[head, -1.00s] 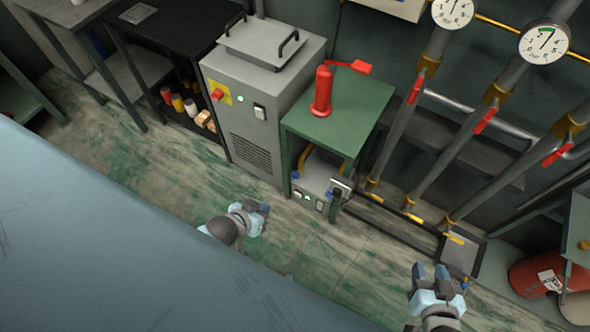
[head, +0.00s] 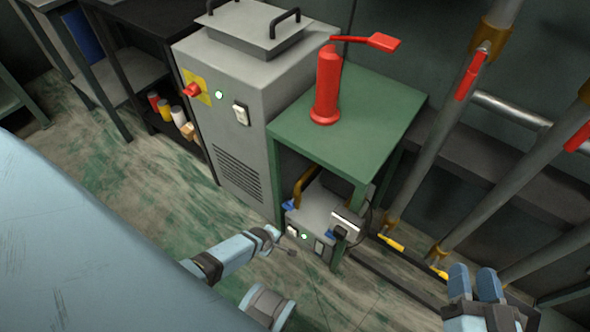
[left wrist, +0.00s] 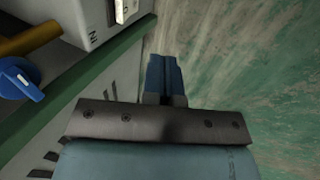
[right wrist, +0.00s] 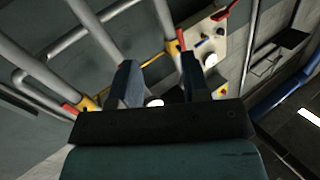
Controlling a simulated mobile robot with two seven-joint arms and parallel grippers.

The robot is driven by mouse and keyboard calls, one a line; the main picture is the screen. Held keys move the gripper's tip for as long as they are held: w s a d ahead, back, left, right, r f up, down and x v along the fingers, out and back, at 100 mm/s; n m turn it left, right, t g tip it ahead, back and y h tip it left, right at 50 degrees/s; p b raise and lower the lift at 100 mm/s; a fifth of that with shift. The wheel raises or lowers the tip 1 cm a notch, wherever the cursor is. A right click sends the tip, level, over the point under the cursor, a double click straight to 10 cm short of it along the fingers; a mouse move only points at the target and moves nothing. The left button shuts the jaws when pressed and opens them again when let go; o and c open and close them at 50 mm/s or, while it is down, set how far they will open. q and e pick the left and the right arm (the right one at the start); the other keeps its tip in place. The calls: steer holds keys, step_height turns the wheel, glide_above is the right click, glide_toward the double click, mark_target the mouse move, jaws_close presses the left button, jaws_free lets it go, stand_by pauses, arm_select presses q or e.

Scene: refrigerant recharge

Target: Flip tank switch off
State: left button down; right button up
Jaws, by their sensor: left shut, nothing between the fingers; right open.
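A small grey unit (head: 320,215) sits on the low shelf of the green stand. Its front has a white rocker switch (head: 292,231), a green light (head: 304,237), a second switch (head: 319,247) and blue knobs. In the left wrist view a white switch (left wrist: 125,10) and a blue knob (left wrist: 20,78) show on a grey housing. My left gripper (head: 277,238) is shut and empty, just in front of the unit's lower left, apart from the switches. My right gripper (head: 475,283) is open and empty at lower right, below the pipes. Which switch is the tank's I cannot tell.
A tall grey cabinet (head: 240,150) with a red knob, green light and white switch stands left of the green stand (head: 350,110). A red cylinder with a lever (head: 327,85) stands on top. Pipes with red-handled valves (head: 472,75) rise at right. The floor in front is clear.

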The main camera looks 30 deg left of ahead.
mark_target(292, 232)
arm_select(q)
steer(key=shift+s+r, duration=0.1)
steer(key=shift+s, duration=0.1)
arm_select(e)
steer(key=shift+s+r, duration=0.1)
steer(key=shift+s, duration=0.15)
arm_select(q)
steer(key=w+f+b, duration=0.8)
steer(key=b, duration=0.1)
steer(key=shift+w+d+f, duration=0.15)
steer(key=shift+d+f, duration=0.1)
arm_select(e)
steer(key=f, duration=0.1)
steer(key=a+f+g+y, duration=0.1)
steer(key=f, duration=0.1)
steer(key=a+f+n+g, duration=0.1)
steer(key=f, duration=0.1)
steer(key=shift+a+f+y, duration=0.15)
steer(key=shift+f+y, duration=0.05)
steer(key=shift+y, duration=0.2)
